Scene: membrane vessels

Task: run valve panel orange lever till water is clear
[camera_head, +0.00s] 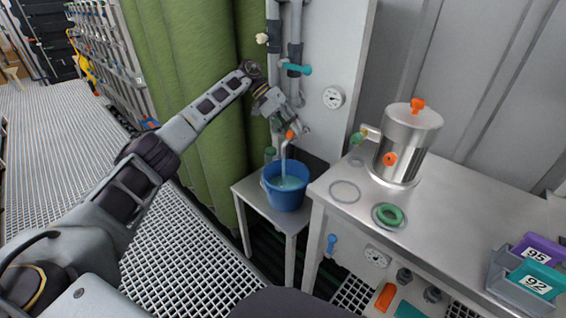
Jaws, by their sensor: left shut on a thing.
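The valve panel (345,70) is a pale upright board with grey pipes, a round gauge and several valves. My left arm reaches in from the left, and my left gripper (294,128) is at the panel's lower part, shut on the small orange lever (290,135). Below the lever a pale stream (284,155) runs from a spout down into a blue bucket (286,192). The water (288,183) in the bucket looks pale blue; I cannot tell how clear it is. The gripper's fingers partly hide the lever. My right gripper is not in view.
The bucket stands on a small low metal table (248,190). To its right a steel bench (450,215) carries a steel vessel (408,145) with orange knobs, a clear ring (345,191), a green ring (388,215) and a bin with numbered blocks (535,275). A green curtain (185,60) hangs behind my arm.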

